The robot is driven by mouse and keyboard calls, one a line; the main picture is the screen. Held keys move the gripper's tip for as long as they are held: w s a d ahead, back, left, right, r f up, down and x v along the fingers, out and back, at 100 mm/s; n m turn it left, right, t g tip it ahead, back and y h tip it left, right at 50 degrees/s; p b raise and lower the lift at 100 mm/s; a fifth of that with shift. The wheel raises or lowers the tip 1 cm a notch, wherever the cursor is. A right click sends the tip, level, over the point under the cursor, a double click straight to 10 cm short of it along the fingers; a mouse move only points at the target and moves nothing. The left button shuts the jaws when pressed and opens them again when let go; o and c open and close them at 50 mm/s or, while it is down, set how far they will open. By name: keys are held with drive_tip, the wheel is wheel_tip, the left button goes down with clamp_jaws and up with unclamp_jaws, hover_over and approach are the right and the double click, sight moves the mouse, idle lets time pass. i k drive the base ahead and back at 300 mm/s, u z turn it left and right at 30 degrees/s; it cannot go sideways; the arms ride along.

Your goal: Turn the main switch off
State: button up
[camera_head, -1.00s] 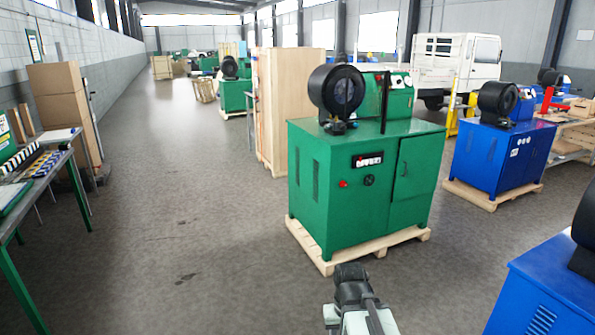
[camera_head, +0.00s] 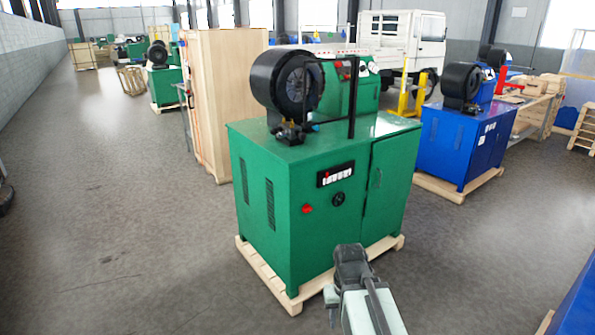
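A green crimper machine (camera_head: 275,215) stands on a wooden pallet (camera_head: 292,300) in the middle of the view. Its front bears a black rotary knob (camera_head: 338,199), probably the main switch; its position is too small to read. A red button (camera_head: 307,209) sits left of the knob, and a black panel with a display (camera_head: 335,175) is above it. My gripper (camera_head: 350,252) is at the bottom of the view, in front of the cabinet and lower than the knob in the picture. It appears apart from the machine. Its fingers cannot be made out.
A tall wooden crate (camera_head: 212,105) stands behind the green machine on the left. A blue crimper (camera_head: 455,145) stands on a pallet to the right, and a blue edge (camera_head: 580,305) shows at bottom right. The floor at left is clear.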

sight(306, 208)
drive_tip(key=u, duration=0.1)
drive_tip(key=k, duration=0.6)
drive_tip(key=u, duration=0.45)
drive_tip(key=i, duration=1.35)
drive_tip(key=u, duration=0.45)
drive_tip(key=i, duration=1)
drive_tip(key=z, duration=0.45)
